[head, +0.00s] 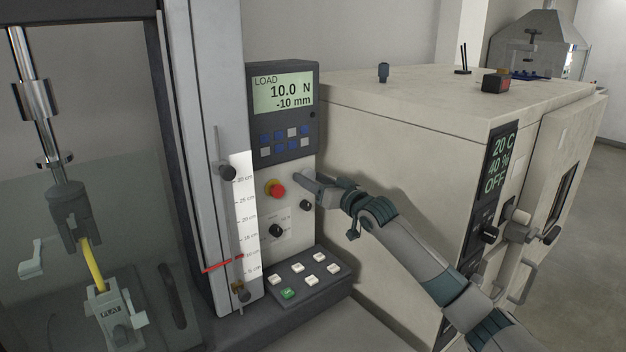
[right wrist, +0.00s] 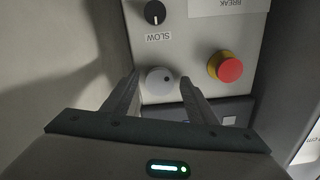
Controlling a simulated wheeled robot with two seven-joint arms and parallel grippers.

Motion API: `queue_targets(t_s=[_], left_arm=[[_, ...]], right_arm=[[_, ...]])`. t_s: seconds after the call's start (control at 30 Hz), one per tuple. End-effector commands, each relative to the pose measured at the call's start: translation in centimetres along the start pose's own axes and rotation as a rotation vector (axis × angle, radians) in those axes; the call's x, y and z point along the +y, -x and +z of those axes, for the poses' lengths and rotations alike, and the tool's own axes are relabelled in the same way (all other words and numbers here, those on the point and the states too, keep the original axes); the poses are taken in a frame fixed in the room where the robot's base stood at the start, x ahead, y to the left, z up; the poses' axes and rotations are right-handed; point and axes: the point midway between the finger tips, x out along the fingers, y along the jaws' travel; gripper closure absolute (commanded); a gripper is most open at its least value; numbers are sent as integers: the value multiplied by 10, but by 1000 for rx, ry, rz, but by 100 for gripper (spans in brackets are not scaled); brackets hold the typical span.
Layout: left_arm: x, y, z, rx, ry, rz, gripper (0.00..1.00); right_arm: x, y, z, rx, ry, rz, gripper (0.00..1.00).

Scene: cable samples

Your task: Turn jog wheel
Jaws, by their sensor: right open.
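The jog wheel (right wrist: 159,80) is a pale round disc with a dark dot near its right edge, on the light panel of the test machine. In the head view my gripper covers most of it. My right gripper (head: 312,181) is at the panel, right of the red stop button. In the right wrist view the fingers of my right gripper (right wrist: 160,86) are open, one on each side of the wheel. Small gaps seem to show, but I cannot tell whether they touch it. My left gripper is not in view.
The red stop button (head: 276,189) sits close beside the wheel; a black knob (head: 306,205) marked SLOW is below it. The display (head: 283,93) reads 10.0 N, -10 mm. A keypad (head: 305,277) lies below. A beige chamber (head: 400,135) stands close on the right.

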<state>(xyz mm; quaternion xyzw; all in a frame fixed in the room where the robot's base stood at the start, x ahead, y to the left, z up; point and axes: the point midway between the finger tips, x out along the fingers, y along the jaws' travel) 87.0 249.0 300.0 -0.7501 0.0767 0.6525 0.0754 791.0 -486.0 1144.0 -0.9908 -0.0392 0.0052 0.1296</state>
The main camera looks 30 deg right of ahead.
Motion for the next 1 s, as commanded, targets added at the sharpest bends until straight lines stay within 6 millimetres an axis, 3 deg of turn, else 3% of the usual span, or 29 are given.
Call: queue_targets(t_s=[0.1, 0.27, 0.3, 0.67, 1.0], left_arm=[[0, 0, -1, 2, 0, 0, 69], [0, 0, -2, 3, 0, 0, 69], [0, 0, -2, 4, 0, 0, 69], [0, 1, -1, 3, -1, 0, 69], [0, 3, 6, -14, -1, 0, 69]], right_arm=[[0, 0, 0, 0, 0, 0, 47], [0, 0, 0, 0, 0, 0, 86], [0, 0, 0, 0, 0, 0, 88], [0, 0, 0, -1, 31, 0, 88], [1, 0, -1, 0, 207, 2, 88]])
